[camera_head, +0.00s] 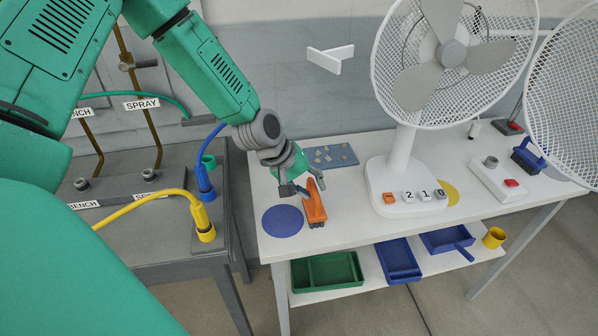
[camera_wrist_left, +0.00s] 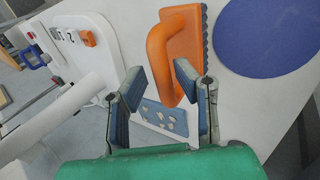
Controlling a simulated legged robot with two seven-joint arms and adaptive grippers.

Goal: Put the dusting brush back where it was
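An orange brush-like tool (camera_head: 315,204), which I take for the dusting brush, lies on the white table just right of a round blue mat (camera_head: 283,221). In the left wrist view the brush (camera_wrist_left: 187,40) shows a looped handle and a dark ridged edge, and the blue mat (camera_wrist_left: 268,35) is beside it. My left gripper (camera_head: 303,187) is low over the table at the brush. In the left wrist view its two fingers (camera_wrist_left: 158,78) are spread, with the handle showing beyond and between them. No grip on it is visible. My right gripper is not in view.
A white fan (camera_head: 400,160) stands right of the brush, with number blocks (camera_head: 425,195) on its base. A blue-grey plate with small pieces (camera_head: 332,156) lies behind. A blue handled tool (camera_head: 528,155) is far right. Trays (camera_head: 327,271) sit on the lower shelf.

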